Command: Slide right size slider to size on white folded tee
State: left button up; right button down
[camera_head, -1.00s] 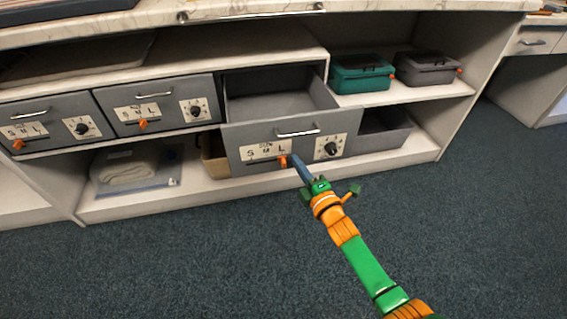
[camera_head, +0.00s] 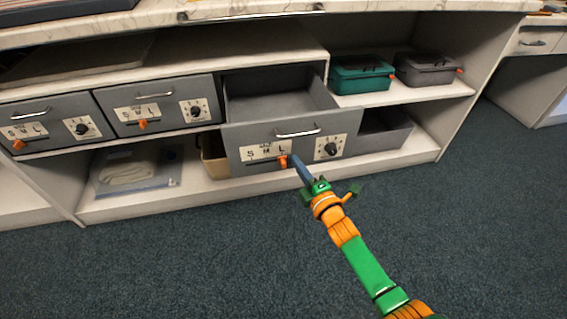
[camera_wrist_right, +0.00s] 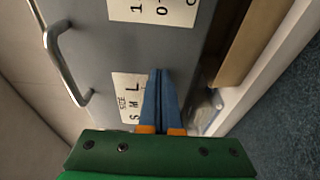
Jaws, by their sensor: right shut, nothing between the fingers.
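The right-hand size slider is a small orange knob (camera_head: 283,161) on the front of the pulled-out grey drawer (camera_head: 236,134), below the L of its S M L label (camera_head: 266,151). My right gripper (camera_head: 295,158) is shut and empty; its blue fingertips are right beside the knob, and I cannot tell whether they touch it. In the right wrist view the shut fingers (camera_wrist_right: 159,72) lie over the drawer front by the label; the knob is not clearly visible there. A white folded tee (camera_head: 127,173) lies in a clear bag on the lower shelf; its size is unreadable. My left gripper is not in view.
Two shut grey drawers with orange sliders, a left one (camera_head: 48,124) and a middle one (camera_head: 158,106), stand to the left. A dial (camera_head: 331,150) and a handle (camera_head: 298,134) are on the open drawer. Green (camera_head: 361,74) and grey (camera_head: 428,69) cases sit on the right shelf.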

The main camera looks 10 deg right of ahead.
dwell(0.4)
jog(key=shift+a+b, duration=0.35)
jog(key=shift+a, duration=1.85)
jog(key=shift+s+d+p, duration=0.1)
jog(key=shift+d+p, duration=0.2)
jog(key=shift+d, duration=0.5)
jog(key=p, duration=0.5)
send_near(277, 160)
jog(key=v, duration=0.3)
jog(key=shift+s+a+r, duration=0.1)
jog(key=shift+s+a, duration=0.05)
jog(key=shift+s, duration=0.05)
